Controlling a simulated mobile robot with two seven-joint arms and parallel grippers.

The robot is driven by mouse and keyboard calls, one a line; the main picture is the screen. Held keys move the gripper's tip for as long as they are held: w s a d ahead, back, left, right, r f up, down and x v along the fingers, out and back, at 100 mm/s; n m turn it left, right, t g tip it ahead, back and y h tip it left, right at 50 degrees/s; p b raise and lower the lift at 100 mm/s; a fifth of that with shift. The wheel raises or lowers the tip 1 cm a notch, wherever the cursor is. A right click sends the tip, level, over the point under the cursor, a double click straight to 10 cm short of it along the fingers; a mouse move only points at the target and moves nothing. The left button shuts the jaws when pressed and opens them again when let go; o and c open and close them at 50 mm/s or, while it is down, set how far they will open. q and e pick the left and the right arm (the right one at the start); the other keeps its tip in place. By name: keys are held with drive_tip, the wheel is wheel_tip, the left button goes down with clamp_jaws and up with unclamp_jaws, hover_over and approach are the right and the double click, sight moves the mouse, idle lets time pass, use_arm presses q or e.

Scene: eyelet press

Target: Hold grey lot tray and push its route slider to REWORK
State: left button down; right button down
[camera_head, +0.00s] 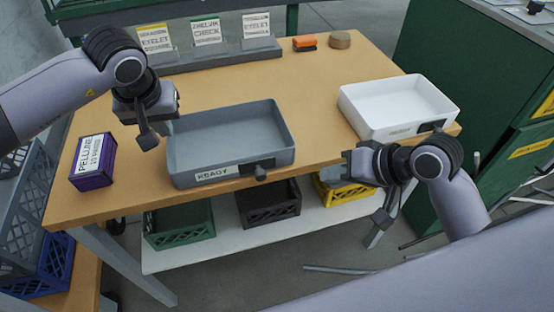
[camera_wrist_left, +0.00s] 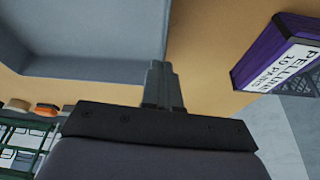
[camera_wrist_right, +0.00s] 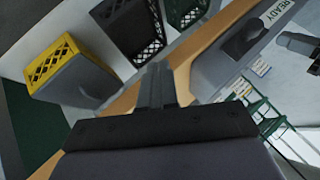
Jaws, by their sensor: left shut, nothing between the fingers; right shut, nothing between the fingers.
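The grey lot tray (camera_head: 225,145) sits empty near the table's front edge. Its front wall bears a white READY label (camera_head: 217,174) and, right of it, a dark route slider with a knob (camera_head: 261,174). The knob also shows in the right wrist view (camera_wrist_right: 243,38). My left gripper (camera_head: 148,139) is shut and empty, just left of the tray's left wall, pointing down. The tray's wall shows beside it in the left wrist view (camera_wrist_left: 85,90). My right gripper (camera_head: 350,157) is shut and empty, right of the tray and apart from it, pointing left towards its front.
A purple PELLUNE box (camera_head: 93,163) stands left of my left gripper. A white tray (camera_head: 398,105) is at the table's right. A card holder (camera_head: 215,55), an orange item (camera_head: 304,43) and a brown round item (camera_head: 340,39) stand behind. Crates (camera_head: 268,205) sit on the shelf below.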

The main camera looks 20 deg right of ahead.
sight(265, 173)
use_arm(q)
drive_tip(key=shift+s+f, duration=0.15)
drive_tip(key=shift+f, duration=0.25)
use_arm(e)
wheel_tip(265, 173, up, 14)
drive_tip(key=w+n+g+y, duration=0.1)
drive_tip(key=g+y, duration=0.2)
drive_tip(key=g, duration=0.3)
drive_tip(key=shift+w+a+r, duration=0.15)
drive_tip(key=shift+a+r, duration=0.05)
drive_tip(key=shift+a, duration=0.25)
drive_tip(key=x, duration=1.4)
drive_tip(key=shift+a, duration=0.1)
drive_tip(key=shift+n, duration=0.3)
drive_tip(key=a, duration=0.8)
drive_tip(key=shift+a, duration=0.35)
drive_tip(key=shift+d+r, duration=0.1)
drive_tip(key=shift+r, duration=0.05)
